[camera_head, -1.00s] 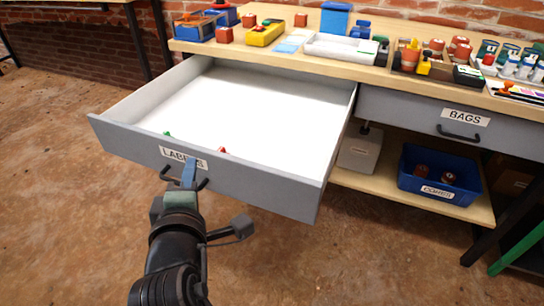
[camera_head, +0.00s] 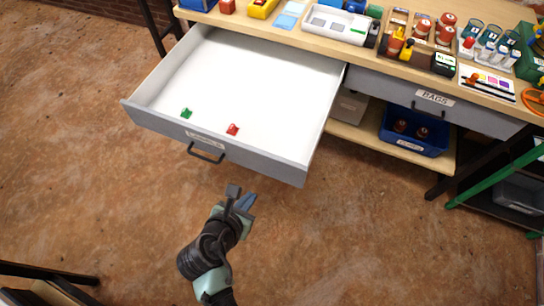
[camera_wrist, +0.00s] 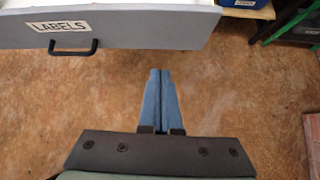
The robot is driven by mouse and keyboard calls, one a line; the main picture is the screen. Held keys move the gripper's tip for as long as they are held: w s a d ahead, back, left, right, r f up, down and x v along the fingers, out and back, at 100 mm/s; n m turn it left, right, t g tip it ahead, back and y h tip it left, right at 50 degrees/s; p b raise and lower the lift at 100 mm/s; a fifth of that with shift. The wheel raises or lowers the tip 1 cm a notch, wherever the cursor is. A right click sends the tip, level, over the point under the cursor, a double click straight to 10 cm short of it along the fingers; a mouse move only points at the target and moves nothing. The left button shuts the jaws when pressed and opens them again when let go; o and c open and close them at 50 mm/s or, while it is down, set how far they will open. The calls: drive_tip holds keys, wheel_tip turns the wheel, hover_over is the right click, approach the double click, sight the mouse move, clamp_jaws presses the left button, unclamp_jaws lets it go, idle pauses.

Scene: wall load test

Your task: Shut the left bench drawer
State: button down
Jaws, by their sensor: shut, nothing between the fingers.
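The left bench drawer (camera_head: 262,75) stands pulled out from the bench, with a white inside and a grey front. Its front carries a LABELS tag and a dark handle (camera_head: 206,154). A green piece (camera_head: 186,113) and a red piece (camera_head: 232,129) lie inside near the front. In the wrist view the drawer front (camera_wrist: 150,25) and its handle (camera_wrist: 73,47) show at the upper left. My gripper (camera_head: 246,201) is shut and empty, in front of the drawer and right of the handle, apart from both. Its blue fingers (camera_wrist: 160,90) are together in the wrist view.
The bench top (camera_head: 400,70) holds several small items, trays and jars. A shut BAGS drawer (camera_head: 433,97) is to the right, above a blue bin (camera_head: 413,132) on the lower shelf. A green-legged stand (camera_head: 500,172) is at the right. Brown floor in front is clear.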

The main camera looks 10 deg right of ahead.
drive_tip(key=b, duration=0.2)
approach(274, 170)
drive_tip(key=shift+n, duration=0.4)
drive_tip(key=x, duration=0.6)
drive_tip(key=shift+s+a+f, duration=0.1)
drive_tip(key=shift+a+f, duration=0.05)
drive_tip(key=shift+f, duration=0.1)
